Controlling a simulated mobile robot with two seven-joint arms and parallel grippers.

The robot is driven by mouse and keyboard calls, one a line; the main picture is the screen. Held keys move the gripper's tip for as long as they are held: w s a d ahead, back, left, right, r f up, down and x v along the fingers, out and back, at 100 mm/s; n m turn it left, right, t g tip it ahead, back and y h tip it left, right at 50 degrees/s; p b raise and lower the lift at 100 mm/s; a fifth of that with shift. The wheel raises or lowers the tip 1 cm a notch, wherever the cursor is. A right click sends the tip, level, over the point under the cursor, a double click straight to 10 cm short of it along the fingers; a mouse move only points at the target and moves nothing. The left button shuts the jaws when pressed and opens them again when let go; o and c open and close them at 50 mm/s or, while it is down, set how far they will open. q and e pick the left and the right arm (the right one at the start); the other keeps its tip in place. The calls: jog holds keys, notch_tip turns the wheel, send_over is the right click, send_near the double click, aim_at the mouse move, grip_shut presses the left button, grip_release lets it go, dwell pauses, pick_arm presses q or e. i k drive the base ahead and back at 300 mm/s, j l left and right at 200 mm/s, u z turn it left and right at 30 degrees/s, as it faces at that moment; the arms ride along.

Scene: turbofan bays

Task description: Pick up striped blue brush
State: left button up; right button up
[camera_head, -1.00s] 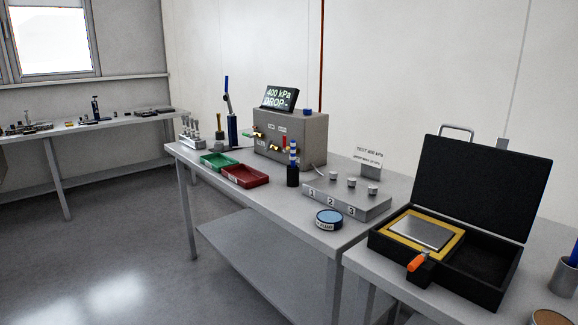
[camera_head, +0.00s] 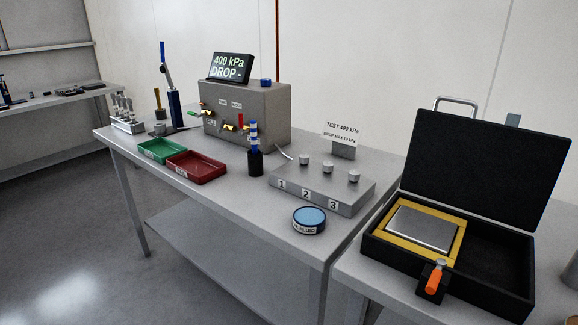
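A blue and white striped handle (camera_head: 254,135), which looks like the striped blue brush, stands upright in a small black holder (camera_head: 255,162) on the grey workbench. It is in front of the grey test box, right of the red tray. Its lower end is hidden inside the holder. Neither of my grippers is in view.
The grey test box (camera_head: 270,115) stands behind the holder. A red tray (camera_head: 196,167) and a green tray (camera_head: 162,151) lie to its left. A numbered block (camera_head: 322,189) and a blue-topped round tin (camera_head: 309,220) are right. An open black case (camera_head: 480,265) stands far right.

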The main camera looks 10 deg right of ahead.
aim_at(253, 123)
jog(key=i+j, duration=0.35)
jog(key=j, duration=0.15)
jog(key=i+j+u, duration=0.1)
jog(key=i+j, duration=0.25)
jog(key=j, duration=0.1)
